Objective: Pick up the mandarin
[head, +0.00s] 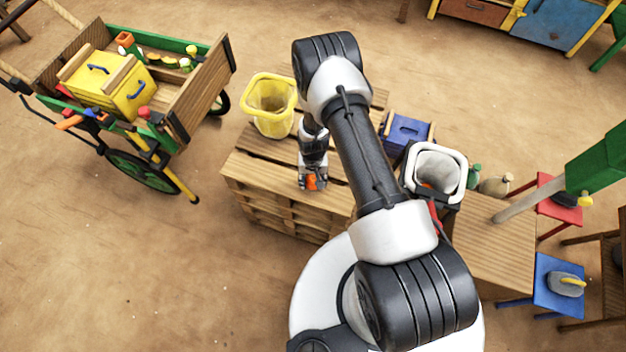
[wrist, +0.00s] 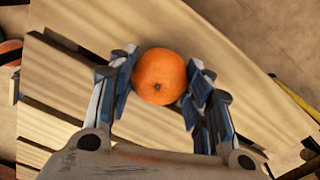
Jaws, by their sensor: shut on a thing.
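The mandarin (wrist: 160,76) is round and orange with a small dark stem spot, and it sits between the two finger pads in the wrist view. My gripper (wrist: 161,84) is shut on it, with a pad on each side. In the head view the mandarin (head: 312,183) shows as a small orange patch at the end of my gripper (head: 313,180), over the front part of the wooden pallet stack (head: 262,178). The arm hides part of the stack. I cannot tell whether the mandarin touches the planks.
A yellow bucket (head: 270,122) stands on the stack's back left. A blue box (head: 405,130) is to the right, behind my arm. A wooden cart (head: 196,92) with a yellow chest (head: 108,85) stands at left. The floor (head: 120,270) in front is clear.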

